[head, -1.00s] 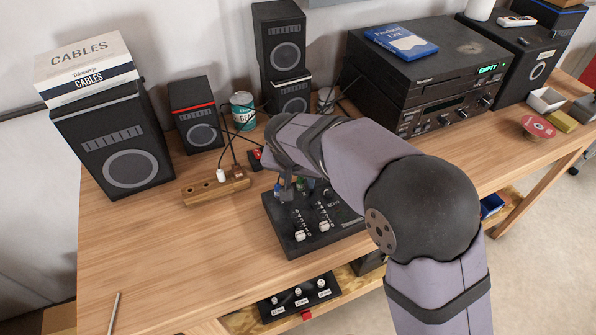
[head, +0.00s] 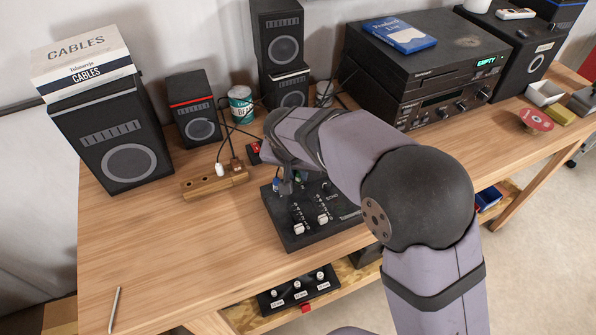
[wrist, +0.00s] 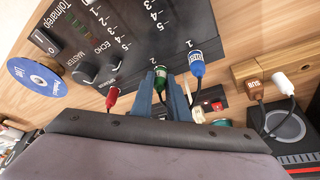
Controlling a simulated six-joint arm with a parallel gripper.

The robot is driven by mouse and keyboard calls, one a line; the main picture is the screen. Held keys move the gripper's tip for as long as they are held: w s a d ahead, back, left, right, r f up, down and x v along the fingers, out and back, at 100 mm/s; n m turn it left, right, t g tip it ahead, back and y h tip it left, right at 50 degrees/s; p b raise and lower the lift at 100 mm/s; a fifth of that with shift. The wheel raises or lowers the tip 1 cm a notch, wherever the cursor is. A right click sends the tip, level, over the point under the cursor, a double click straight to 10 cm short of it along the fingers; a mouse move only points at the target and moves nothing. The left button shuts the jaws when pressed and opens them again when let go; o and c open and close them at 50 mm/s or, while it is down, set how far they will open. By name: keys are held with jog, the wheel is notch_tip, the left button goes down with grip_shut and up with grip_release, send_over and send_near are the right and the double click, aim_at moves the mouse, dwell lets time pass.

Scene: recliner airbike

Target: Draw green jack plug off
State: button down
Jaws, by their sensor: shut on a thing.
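The black mixer (head: 300,240) lies on the wooden workbench, and its panel fills the upper part of the wrist view (wrist: 130,40). The green jack plug (wrist: 161,82) is at the mixer's near edge in the wrist view, between the blue fingers of my gripper (wrist: 163,96). My gripper is shut on it. I cannot tell how deep the plug's tip sits in its socket. A blue jack plug (wrist: 197,66) is close to its right, and a red jack plug (wrist: 113,96) is to its left. In the head view my arm partly covers the mixer.
A wooden power strip (head: 214,183) with a white and a brown plug is left of the mixer. A red-and-black switch (head: 255,152) and a can (head: 240,105) stand behind. Speakers (head: 122,155) and a stereo stack (head: 425,75) line the back.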

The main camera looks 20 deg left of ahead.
jog(key=shift+r+p, duration=0.45)
jog(key=shift+r, duration=0.3)
dwell(0.6)
jog(key=shift+r+p, duration=0.6)
jog(key=shift+r, duration=0.35)
